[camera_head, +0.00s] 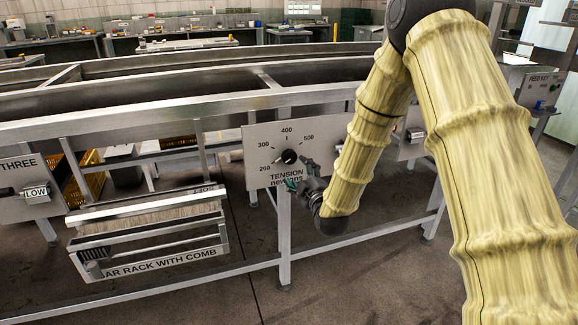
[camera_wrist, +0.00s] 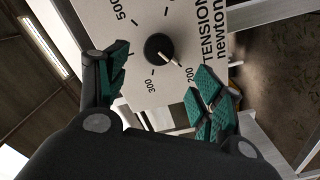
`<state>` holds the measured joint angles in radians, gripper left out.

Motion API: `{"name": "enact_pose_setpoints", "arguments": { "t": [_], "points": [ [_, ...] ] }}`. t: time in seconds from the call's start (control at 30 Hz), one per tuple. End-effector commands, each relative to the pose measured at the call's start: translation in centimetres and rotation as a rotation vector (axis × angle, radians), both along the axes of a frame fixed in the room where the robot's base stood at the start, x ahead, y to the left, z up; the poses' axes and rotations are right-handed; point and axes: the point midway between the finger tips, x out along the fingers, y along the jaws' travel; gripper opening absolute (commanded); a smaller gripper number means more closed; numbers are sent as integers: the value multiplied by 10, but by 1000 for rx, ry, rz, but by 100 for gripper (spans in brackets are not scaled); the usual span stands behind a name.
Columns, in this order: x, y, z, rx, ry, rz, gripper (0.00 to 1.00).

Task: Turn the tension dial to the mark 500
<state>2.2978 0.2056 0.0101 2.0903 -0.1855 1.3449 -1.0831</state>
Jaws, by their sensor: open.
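The tension dial (camera_head: 289,157) is a round black knob on a pale panel (camera_head: 258,138) with marks from 200 to 500. It also shows in the wrist view (camera_wrist: 159,48). Its light pointer (camera_wrist: 173,60) points toward the 200 mark. The 500 label (camera_wrist: 127,11) is on the other side of the knob in the wrist view. My gripper (camera_head: 297,178) is just below the dial in the head view, in front of the panel's lower part. In the wrist view its green-padded fingers (camera_wrist: 164,80) are spread wide, with the dial beyond and between them, apart from both.
The panel hangs on a metal frame (camera_head: 285,245). A bar rack with comb (camera_head: 150,225) stands at left, with a LOW switch box (camera_head: 28,190) beyond it. A feed key box (camera_head: 540,87) is at far right. My arm covers the area right of the dial.

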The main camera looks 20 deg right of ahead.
Motion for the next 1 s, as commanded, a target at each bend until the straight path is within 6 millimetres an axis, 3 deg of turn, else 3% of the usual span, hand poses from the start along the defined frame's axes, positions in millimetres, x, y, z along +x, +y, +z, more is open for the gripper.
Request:
{"name": "enact_pose_setpoints", "arguments": {
  "t": [0.17,0.7,1.0],
  "points": [
    [15,0,3,-5,-10,-1,67],
    [94,2,2,-3,-8,-1,67],
    [108,3,2,-3,-6,-2,67]
  ]
}}
